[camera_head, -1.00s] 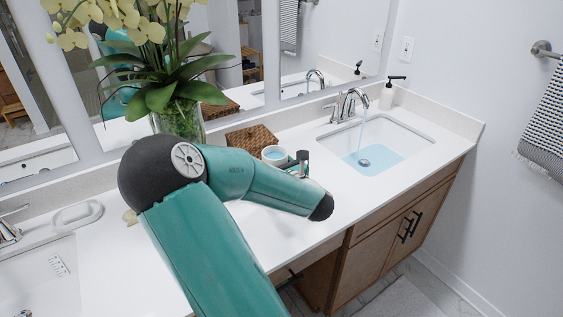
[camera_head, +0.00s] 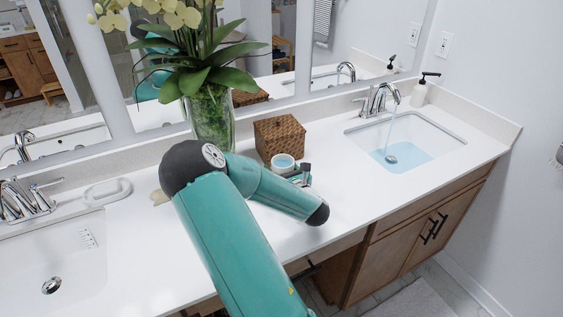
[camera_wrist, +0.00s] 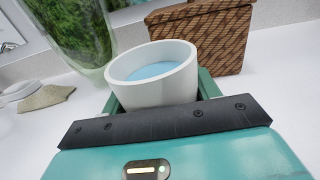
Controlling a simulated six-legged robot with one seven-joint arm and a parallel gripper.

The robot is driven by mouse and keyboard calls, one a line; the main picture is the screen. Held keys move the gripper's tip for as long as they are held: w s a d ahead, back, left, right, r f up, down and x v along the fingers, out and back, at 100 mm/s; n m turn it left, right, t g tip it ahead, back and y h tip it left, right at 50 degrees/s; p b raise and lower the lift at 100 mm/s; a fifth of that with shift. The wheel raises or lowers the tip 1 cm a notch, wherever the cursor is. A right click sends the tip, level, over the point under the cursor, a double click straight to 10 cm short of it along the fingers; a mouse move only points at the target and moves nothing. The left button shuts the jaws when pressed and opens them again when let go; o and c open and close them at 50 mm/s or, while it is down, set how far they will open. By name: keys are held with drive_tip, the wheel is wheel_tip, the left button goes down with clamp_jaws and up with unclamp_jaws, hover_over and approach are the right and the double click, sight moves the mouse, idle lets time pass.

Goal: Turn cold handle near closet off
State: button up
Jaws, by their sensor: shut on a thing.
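Water runs from the chrome faucet (camera_head: 380,99) over the right sink (camera_head: 447,150), and blue water stands in its basin. A lever handle (camera_head: 360,103) shows at that faucet's left; its right side is less clear. Another chrome faucet (camera_head: 22,199) stands at the left sink (camera_head: 70,262), with no water running. My gripper (camera_head: 296,173) is shut on a white cup (camera_head: 284,162) holding blue liquid. In the wrist view the cup (camera_wrist: 155,88) sits between the green fingers. My gripper is left of the running faucet, apart from it. I cannot tell which handle is cold.
A woven box (camera_head: 280,138) and a glass vase (camera_head: 211,118) with orchids stand behind the cup. A soap dispenser (camera_head: 420,92) stands right of the right faucet. A soap dish (camera_head: 107,191) lies by the left sink. Mirrors line the wall. The counter (camera_head: 345,190) before the right sink is clear.

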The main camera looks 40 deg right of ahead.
idle(0.3)
drive_tip(key=o, duration=1.1)
drive_tip(key=shift+f, duration=0.15)
drive_tip(key=shift+o, duration=0.2)
drive_tip(key=shift+s+r, duration=0.15)
drive_tip(key=shift+r, duration=0.05)
drive_tip(key=v, duration=1.1)
drive_tip(key=shift+s+a, duration=0.15)
drive_tip(key=shift+s, duration=0.2)
